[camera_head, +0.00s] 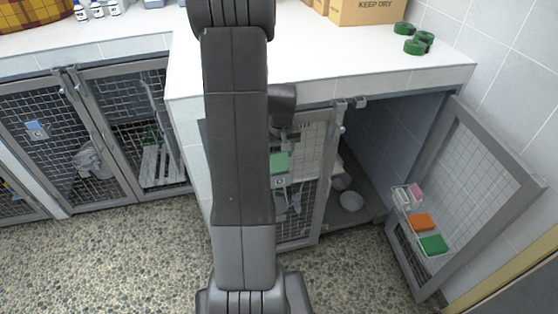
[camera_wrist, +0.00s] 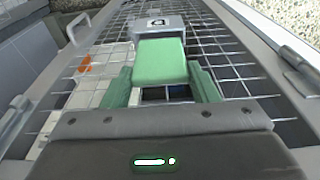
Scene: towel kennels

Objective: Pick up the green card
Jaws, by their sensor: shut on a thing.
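The green card (camera_wrist: 160,62) is in the middle of the wrist view, between the two green fingers of my gripper (camera_wrist: 162,78), which is shut on it. The card's far edge is at a grey holder (camera_wrist: 158,27) on the wire mesh door; I cannot tell whether the card is still in contact with it. In the head view the green card (camera_head: 279,162) shows just right of my arm, in front of the middle kennel's mesh door (camera_head: 296,215). My arm hides much of that door, and my fingers are hard to make out there.
The kennel door (camera_head: 480,190) at the right stands open, with a wire rack holding an orange block (camera_head: 421,221), a green block (camera_head: 433,245) and a pink one. A bowl (camera_head: 351,201) sits inside. The white counter (camera_head: 330,62) above carries green rolls (camera_head: 414,46) and a cardboard box (camera_head: 368,10).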

